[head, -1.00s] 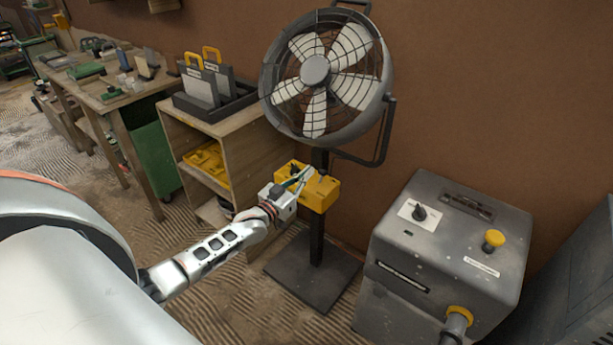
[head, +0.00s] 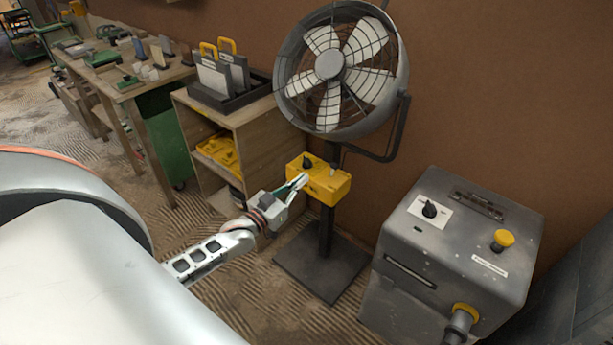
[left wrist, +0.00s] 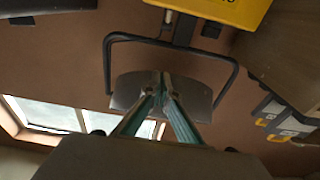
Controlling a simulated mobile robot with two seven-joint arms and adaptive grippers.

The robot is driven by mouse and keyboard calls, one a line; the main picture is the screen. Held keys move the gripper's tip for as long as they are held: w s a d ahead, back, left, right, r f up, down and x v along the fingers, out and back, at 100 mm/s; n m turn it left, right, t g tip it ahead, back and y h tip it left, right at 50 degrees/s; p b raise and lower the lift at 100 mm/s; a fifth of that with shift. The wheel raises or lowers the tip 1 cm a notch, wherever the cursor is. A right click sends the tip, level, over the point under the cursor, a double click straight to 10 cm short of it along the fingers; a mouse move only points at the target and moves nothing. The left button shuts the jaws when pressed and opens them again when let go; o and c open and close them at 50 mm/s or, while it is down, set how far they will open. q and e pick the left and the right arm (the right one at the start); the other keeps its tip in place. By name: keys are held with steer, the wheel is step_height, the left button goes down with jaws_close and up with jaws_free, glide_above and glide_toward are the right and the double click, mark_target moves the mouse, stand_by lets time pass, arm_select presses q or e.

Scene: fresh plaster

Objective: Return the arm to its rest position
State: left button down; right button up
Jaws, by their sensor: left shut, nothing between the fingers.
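My left gripper (head: 300,182) reaches in from the left, its thin fingers shut with nothing between them. In the head view its tips overlap the left end of the yellow control box (head: 325,184) on the fan's post; I cannot tell whether they touch. A dark knob stands on the box. In the left wrist view the shut fingers (left wrist: 160,82) meet at the centre, with part of the yellow box (left wrist: 220,8) at the top edge. The pedestal fan (head: 341,70) stands upright above the box. My right gripper is not in view.
A grey machine cabinet (head: 455,245) with a knob and yellow button stands right of the fan. A wooden shelf (head: 245,122) stands behind my left arm, and a workbench (head: 128,90) is farther left. The fan's base plate (head: 345,262) lies on the floor.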

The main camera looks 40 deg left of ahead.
arm_select(q)
steer(key=s+d+f+m+g+h, duration=0.15)
steer(key=s+d+f+g, duration=0.25)
steer(key=s+d+f, duration=0.8)
steer(key=s+d+f+m+g, duration=0.2)
steer(key=s+d+f+g, duration=0.1)
steer(key=s+d, duration=0.8)
steer(key=s+g, duration=0.1)
steer(key=s, duration=0.3)
steer(key=shift+s+d+g, duration=0.25)
steer(key=shift+d+g, duration=0.05)
steer(key=shift+d, duration=0.05)
